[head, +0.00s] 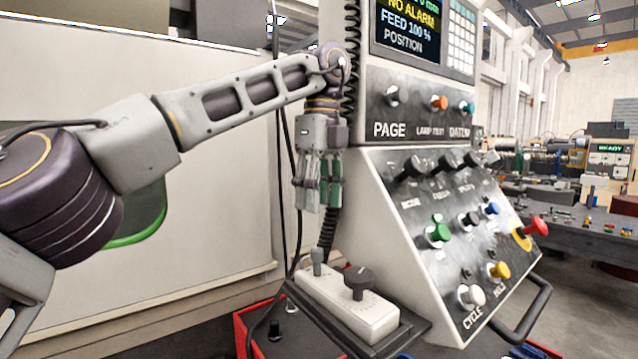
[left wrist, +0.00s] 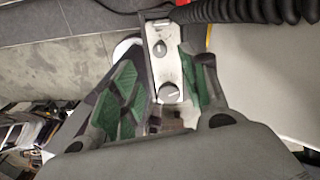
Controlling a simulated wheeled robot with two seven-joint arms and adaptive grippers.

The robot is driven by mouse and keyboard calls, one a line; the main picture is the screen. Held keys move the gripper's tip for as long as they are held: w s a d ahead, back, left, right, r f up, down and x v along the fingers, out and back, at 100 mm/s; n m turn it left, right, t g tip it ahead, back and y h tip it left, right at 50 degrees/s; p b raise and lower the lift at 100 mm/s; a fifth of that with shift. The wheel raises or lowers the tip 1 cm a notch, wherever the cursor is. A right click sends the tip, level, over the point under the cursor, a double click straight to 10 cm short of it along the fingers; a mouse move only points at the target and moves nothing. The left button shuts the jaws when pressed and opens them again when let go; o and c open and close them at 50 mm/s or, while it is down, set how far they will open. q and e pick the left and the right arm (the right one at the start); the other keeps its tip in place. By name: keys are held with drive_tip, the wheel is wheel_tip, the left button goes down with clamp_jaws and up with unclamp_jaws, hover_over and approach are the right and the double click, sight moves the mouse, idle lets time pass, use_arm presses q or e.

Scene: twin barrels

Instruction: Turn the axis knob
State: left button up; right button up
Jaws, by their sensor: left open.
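A white control box (head: 350,303) lies in a dark tray below the sloped panel. It carries a small grey knob (head: 318,260) at its far left end and a larger dark knob (head: 359,281) nearer the front. I cannot read which one is the axis knob. My left gripper (head: 318,206) points down above the box's far end, open and empty, apart from both knobs. In the left wrist view, the box (left wrist: 166,72) shows between the green-padded fingers of the gripper (left wrist: 161,52), with both knobs visible. My right gripper is not in view.
The sloped panel (head: 420,270) with several knobs and coloured buttons stands right of the gripper. A black coiled cable (head: 352,80) hangs close beside it. A dark handle (head: 530,305) juts out at the lower right. A red bin (head: 275,325) sits below the tray.

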use_arm(q)
drive_tip(key=shift+r, duration=1.1)
